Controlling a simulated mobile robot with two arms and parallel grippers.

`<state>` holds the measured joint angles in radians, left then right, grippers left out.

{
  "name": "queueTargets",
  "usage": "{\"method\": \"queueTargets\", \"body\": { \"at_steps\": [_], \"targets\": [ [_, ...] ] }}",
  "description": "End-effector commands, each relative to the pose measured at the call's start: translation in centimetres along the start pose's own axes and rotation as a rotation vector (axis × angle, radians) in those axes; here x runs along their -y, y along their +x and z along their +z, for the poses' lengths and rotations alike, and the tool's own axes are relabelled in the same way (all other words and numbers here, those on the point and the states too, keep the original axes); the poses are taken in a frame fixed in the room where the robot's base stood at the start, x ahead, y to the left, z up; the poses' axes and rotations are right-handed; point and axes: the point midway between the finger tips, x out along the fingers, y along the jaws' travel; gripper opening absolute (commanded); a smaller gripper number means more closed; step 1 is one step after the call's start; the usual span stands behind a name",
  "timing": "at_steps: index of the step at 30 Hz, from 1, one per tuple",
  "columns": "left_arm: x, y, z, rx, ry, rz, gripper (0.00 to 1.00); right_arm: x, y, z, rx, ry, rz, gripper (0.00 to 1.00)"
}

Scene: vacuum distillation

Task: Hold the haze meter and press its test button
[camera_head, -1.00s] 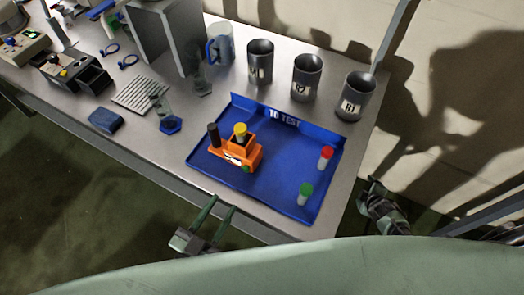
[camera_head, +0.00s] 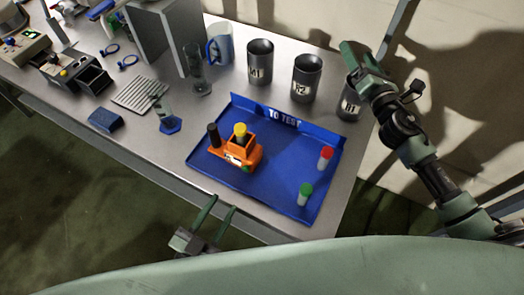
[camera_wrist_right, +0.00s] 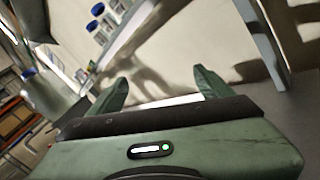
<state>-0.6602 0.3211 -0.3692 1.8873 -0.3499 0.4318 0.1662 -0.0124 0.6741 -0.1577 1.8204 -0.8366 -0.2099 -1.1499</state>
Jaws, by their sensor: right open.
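The orange haze meter (camera_head: 238,156) stands on the blue "TO TEST" tray (camera_head: 270,190), toward its left side. A yellow-capped vial (camera_head: 240,131) and a black post (camera_head: 213,134) stick up from it. A small green spot, perhaps the button, shows low on its front right. My left gripper (camera_head: 223,203) is open and empty at the table's front edge, in front of the meter and apart from it. My right gripper (camera_head: 358,55) is open and raised near the black R1 cup, far from the meter. Its two spread fingers (camera_wrist_right: 162,80) show empty in the right wrist view.
A red-capped vial (camera_head: 325,158) and a green-capped vial (camera_head: 305,194) stand on the tray's right side. Black cups M1 (camera_head: 260,62), R2 (camera_head: 306,78) and R1 (camera_head: 350,108) stand behind it. A blue-handled mug (camera_head: 220,45) and glassware are at the back.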

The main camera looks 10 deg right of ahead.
Motion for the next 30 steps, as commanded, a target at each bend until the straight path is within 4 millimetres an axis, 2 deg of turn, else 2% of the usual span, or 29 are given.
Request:
{"method": "queueTargets", "body": {
  "at_steps": [1,3,5,9,11,12,16,21,25,30],
  "targets": [
    [0.0,0.0,0.0,0.000,0.000,0.000,0.36,-3.1,-0.3,0.4,0.010,-0.063,0.070,0.80],
    [0.0,0.0,0.0,0.000,0.000,0.000,0.36,-7.2,-1.1,0.8,0.027,-0.162,0.166,0.80],
    [0.0,0.0,0.0,0.000,0.000,0.000,0.36,-10.7,-1.9,1.1,0.048,-0.247,0.246,0.80],
    [0.0,0.0,0.0,0.000,0.000,0.000,0.36,-18.5,-4.9,1.4,0.108,-0.447,0.431,0.80],
    [0.0,0.0,0.0,0.000,0.000,0.000,0.36,-21.1,-6.6,-0.3,0.095,-0.512,0.516,0.80],
    [0.0,0.0,0.0,0.000,0.000,0.000,0.36,-22.1,-7.5,-2.4,0.055,-0.532,0.566,0.80],
    [0.0,0.0,0.0,0.000,0.000,0.000,0.36,-23.5,-10.2,-9.5,-0.121,-0.557,0.685,0.80],
    [0.0,0.0,0.0,0.000,0.000,0.000,0.36,-23.6,-14.0,-17.6,-0.363,-0.587,0.770,0.80],
    [0.0,0.0,0.0,0.000,0.000,0.000,0.36,-22.4,-15.9,-21.7,-0.520,-0.604,0.777,0.80],
    [0.0,0.0,0.0,0.000,0.000,0.000,0.36,-20.4,-16.5,-24.0,-0.633,-0.607,0.752,0.80]
  ]
}}
